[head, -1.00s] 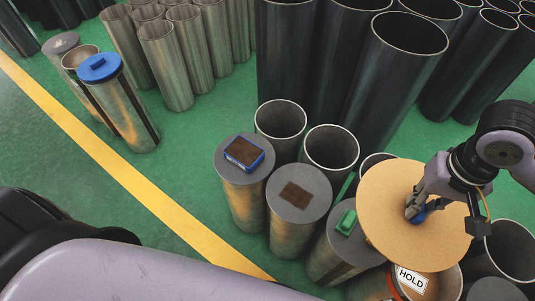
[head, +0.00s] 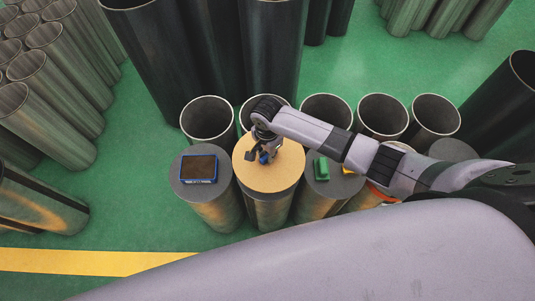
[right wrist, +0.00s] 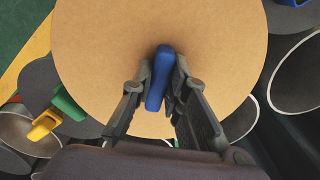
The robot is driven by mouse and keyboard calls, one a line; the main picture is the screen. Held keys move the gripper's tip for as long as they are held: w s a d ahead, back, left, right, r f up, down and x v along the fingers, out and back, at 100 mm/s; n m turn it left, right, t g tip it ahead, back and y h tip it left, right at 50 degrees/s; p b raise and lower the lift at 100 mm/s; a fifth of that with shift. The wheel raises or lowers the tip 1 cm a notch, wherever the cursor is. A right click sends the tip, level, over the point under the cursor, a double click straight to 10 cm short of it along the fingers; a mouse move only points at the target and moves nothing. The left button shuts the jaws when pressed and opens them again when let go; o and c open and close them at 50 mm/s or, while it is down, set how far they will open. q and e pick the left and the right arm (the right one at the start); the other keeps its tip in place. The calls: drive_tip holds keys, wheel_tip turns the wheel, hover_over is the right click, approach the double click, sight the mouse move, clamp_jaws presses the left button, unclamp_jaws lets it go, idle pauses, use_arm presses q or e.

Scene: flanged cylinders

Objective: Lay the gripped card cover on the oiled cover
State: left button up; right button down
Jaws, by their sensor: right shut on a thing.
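The card cover (head: 283,177) is a tan round disc with a blue grip (head: 265,157). It is level over the top of a cylinder (head: 268,213) in the front row, between the cover with the blue-edged box and the one with the green handle. The oiled cover, grey with a brown patch earlier, is hidden under it. I cannot tell whether the two touch. My right gripper (head: 262,154) is shut on the blue grip, which also shows between its fingers in the right wrist view (right wrist: 160,76). My left gripper is out of view.
A grey cover (head: 178,187) with a blue-edged box (head: 199,168) is just left. A green handle (head: 321,169) and a yellow handle (right wrist: 44,126) are close on the right. Open cylinders (head: 208,120) stand behind, with tall dark tubes (head: 165,60) beyond.

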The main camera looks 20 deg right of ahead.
sight(267, 165)
drive_tip(key=shift+s+a+f, duration=0.15)
drive_tip(key=shift+s+f, duration=0.1)
drive_tip(key=shift+f, duration=0.3)
drive_tip(key=shift+p, duration=0.45)
drive_tip(key=shift+f+b, duration=1.6)
drive_tip(key=shift+f, duration=1)
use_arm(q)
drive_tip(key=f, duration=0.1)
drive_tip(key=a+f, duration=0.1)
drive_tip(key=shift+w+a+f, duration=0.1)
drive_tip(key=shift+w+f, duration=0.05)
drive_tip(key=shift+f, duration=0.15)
use_arm(e)
drive_tip(key=shift+f, duration=0.35)
use_arm(q)
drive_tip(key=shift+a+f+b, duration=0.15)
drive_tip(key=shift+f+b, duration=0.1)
drive_tip(key=shift+b, duration=0.2)
use_arm(e)
drive_tip(key=shift+f, duration=0.6)
drive_tip(key=c, duration=1.5)
unclamp_jaws()
